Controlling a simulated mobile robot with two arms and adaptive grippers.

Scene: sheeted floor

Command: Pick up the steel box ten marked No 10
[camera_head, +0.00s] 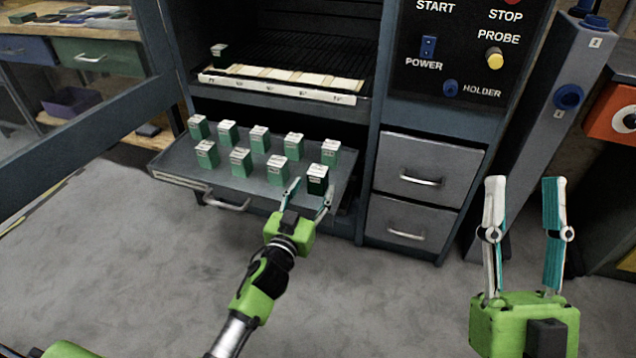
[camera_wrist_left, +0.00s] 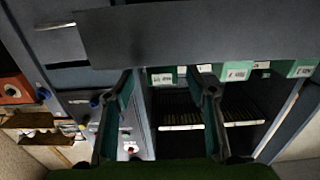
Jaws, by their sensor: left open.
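Several green boxes with pale tops stand in two rows on a pulled-out grey drawer (camera_head: 178,165). Their markings are too small to read, so I cannot tell which is No 10. A darker green box (camera_head: 317,180) stands at the drawer's front right corner. My left gripper (camera_head: 311,188) is open just in front of this box, its fingertips near the box's two sides. In the left wrist view, a labelled green box (camera_wrist_left: 163,76) shows between the open fingers (camera_wrist_left: 165,77). My right gripper (camera_head: 524,182) is open and empty at the right, away from the drawer.
Above the drawer, a rack with a pale slotted strip (camera_head: 285,88) holds one dark green box (camera_head: 219,56) at its left end. Two closed drawers (camera_head: 420,180) and a control panel (camera_head: 460,50) are to the right. An open door frame (camera_head: 80,130) stands left. The floor in front is clear.

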